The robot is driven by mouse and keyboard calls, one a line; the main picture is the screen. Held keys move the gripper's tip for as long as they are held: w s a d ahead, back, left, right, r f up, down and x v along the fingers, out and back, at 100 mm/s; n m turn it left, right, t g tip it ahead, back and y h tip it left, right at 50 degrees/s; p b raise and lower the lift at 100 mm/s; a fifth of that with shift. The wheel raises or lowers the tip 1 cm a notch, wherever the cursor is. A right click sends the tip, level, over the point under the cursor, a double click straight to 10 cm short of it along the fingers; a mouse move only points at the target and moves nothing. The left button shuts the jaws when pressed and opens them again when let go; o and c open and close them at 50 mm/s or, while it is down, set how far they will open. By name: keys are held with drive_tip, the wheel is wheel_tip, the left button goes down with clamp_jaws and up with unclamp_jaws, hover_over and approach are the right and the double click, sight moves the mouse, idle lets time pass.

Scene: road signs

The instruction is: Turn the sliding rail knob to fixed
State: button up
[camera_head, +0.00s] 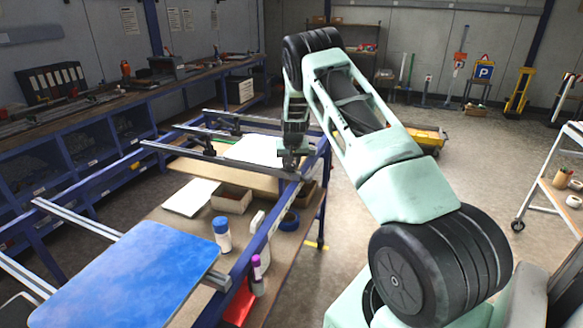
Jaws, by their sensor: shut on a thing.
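A dark sliding rail (215,159) crosses the blue frame (262,235) of the work table, running from the left to the frame's right side. My gripper (290,168) points down at the right end of this rail, over the frame's long right bar. It is shut on the rail knob there. The knob is mostly hidden by the fingers and too small to make out, so I cannot tell which way it is turned.
A blue sign panel (130,277) lies on the near rails. Open floor lies to the right, before a white cart (550,190).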

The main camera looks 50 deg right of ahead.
drive_tip(key=shift+w+a+m+g+h+b, duration=0.1)
drive_tip(key=shift+m+g+h+b, duration=0.3)
drive_tip(key=shift+m, duration=0.7)
drive_tip(key=o, duration=1)
drive_tip(key=shift+c, duration=0.2)
drive_tip(key=shift+r, duration=0.1)
drive_tip(key=b+v, duration=0.4)
drive_tip(key=v, duration=1.3)
drive_tip(key=shift+o, duration=0.2)
drive_tip(key=shift+r, duration=0.1)
